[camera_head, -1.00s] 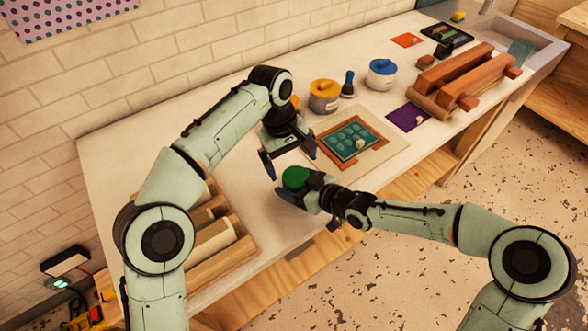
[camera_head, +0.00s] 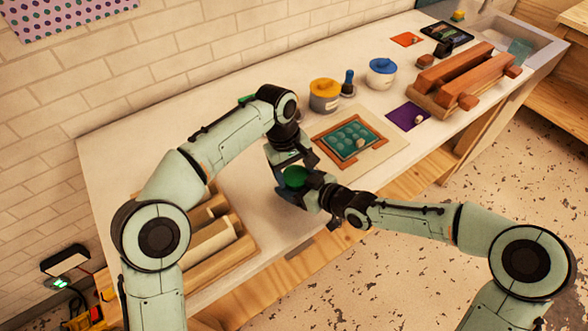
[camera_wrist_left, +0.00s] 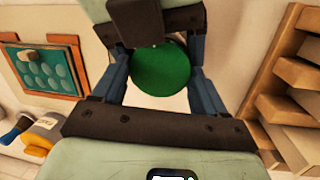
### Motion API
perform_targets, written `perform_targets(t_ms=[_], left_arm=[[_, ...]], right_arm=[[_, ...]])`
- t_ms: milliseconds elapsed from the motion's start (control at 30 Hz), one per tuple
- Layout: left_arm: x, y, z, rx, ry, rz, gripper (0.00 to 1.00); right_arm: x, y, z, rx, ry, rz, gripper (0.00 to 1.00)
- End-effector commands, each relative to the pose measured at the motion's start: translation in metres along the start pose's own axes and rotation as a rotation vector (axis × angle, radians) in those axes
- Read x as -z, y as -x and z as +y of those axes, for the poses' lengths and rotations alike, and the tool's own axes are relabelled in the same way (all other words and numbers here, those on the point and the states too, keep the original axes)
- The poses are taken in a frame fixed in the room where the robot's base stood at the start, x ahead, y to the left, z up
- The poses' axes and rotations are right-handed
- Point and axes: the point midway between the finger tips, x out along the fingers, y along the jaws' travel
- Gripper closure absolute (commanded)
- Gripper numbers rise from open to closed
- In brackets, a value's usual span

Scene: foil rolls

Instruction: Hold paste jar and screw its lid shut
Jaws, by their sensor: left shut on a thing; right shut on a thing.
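The paste jar's round green lid (camera_head: 295,177) faces up over the front part of the counter, between my two grippers. It also shows in the left wrist view (camera_wrist_left: 160,70), with a finger on each side. My left gripper (camera_head: 288,166) is above it and shut on the lid from left and right. My right gripper (camera_head: 307,195) comes in from the right, lower down, and is shut on the jar. The jar's body is hidden by the lid and the fingers, so I cannot see how far the lid is screwed down.
A yellow-lidded jar (camera_head: 325,95) and a blue-lidded jar (camera_head: 382,72) stand behind. A framed green plate (camera_head: 349,139) lies right of the grippers, with a purple card (camera_head: 408,116) beyond. Wooden rollers (camera_head: 212,235) lie at left. A wooden press (camera_head: 460,80) stands at right.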

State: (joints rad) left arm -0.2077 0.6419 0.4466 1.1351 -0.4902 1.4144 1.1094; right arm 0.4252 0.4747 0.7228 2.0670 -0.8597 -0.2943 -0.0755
Motion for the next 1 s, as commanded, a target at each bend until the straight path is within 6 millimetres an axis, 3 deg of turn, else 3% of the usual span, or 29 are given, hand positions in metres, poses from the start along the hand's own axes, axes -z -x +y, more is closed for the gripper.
perform_targets(t_ms=[400,667,700,733,1000], left_arm=[[0.0005,0.0000,0.0013,0.031,-0.293,-0.040,0.64],[0.0005,0.0002,0.0011,0.031,-0.297,-0.040,0.64],[0.0005,0.0002,0.0011,0.031,-0.297,-0.040,0.15],[0.0005,0.0002,0.0011,0.031,-0.296,-0.040,0.05],[-0.0004,0.0004,0.0022,0.028,-0.297,-0.041,0.02]], right_arm=[[0.0008,0.0000,0.0000,0.000,0.001,0.002,1.00],[0.0008,0.0000,0.0001,0.000,0.001,0.002,1.00],[0.0008,0.0000,0.0000,0.000,0.001,0.002,1.00],[0.0008,0.0000,0.0000,0.000,0.001,0.002,1.00],[0.0012,-0.0004,-0.0014,0.003,0.002,0.002,1.00]])
